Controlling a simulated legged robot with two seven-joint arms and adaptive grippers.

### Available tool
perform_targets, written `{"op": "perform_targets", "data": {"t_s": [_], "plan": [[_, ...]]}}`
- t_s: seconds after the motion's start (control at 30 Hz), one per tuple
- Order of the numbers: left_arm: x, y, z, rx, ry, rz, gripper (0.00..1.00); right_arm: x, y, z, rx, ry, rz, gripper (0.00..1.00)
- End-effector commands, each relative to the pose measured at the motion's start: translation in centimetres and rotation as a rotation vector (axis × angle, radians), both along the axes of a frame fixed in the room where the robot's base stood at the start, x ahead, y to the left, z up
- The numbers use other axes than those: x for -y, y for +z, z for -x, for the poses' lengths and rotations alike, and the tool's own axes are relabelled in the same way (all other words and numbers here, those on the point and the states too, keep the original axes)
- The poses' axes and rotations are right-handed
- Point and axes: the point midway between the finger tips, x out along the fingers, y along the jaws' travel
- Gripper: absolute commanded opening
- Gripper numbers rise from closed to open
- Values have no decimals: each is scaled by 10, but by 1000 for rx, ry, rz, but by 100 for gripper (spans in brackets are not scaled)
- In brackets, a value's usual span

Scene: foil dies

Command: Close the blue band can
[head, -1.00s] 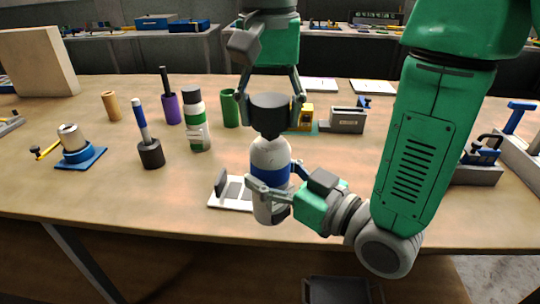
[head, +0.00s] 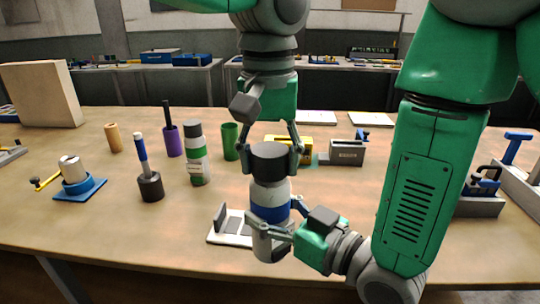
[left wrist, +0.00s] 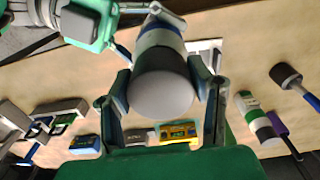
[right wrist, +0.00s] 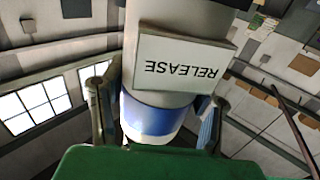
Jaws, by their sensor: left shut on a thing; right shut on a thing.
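The blue band can (head: 269,203) is a white and grey cylinder with a blue band, held upright above the front of the table. It shows close up in the right wrist view with a RELEASE label (right wrist: 185,62). My right gripper (head: 270,232) is shut on the can's lower body. A dark cap (head: 269,162) sits at the top of the can, and my left gripper (head: 271,168) is shut around it from above. The cap (left wrist: 162,95) fills the middle of the left wrist view. Whether the cap is fully seated cannot be told.
A green band can (head: 196,155), a purple cup (head: 172,142) and a green cup (head: 230,141) stand to the left. A white stand (head: 228,227) lies behind the held can. A yellow box (head: 294,144) and a grey block (head: 346,152) stand behind right. The front left tabletop is clear.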

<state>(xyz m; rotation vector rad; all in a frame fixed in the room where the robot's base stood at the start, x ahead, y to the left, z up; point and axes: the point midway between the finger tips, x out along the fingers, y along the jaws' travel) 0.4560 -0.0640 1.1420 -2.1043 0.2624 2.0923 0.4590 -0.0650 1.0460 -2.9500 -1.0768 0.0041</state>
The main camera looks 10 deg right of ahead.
Motion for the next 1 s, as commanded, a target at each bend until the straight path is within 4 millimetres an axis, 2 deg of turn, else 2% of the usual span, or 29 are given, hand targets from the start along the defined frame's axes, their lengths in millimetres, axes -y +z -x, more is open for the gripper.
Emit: {"op": "perform_targets", "data": {"t_s": [0.37, 0.97, 1.0], "plan": [[0, 0, 0, 0, 0, 0, 22, 0, 1, 0, 2, 0, -2, 3], [1, -12, 1, -1, -1, 0, 22, 0, 1, 0, 3, 0, -1, 3], [0, -12, 1, -1, -1, -1, 50, 0, 1, 0, 3, 0, -1, 3]]}}
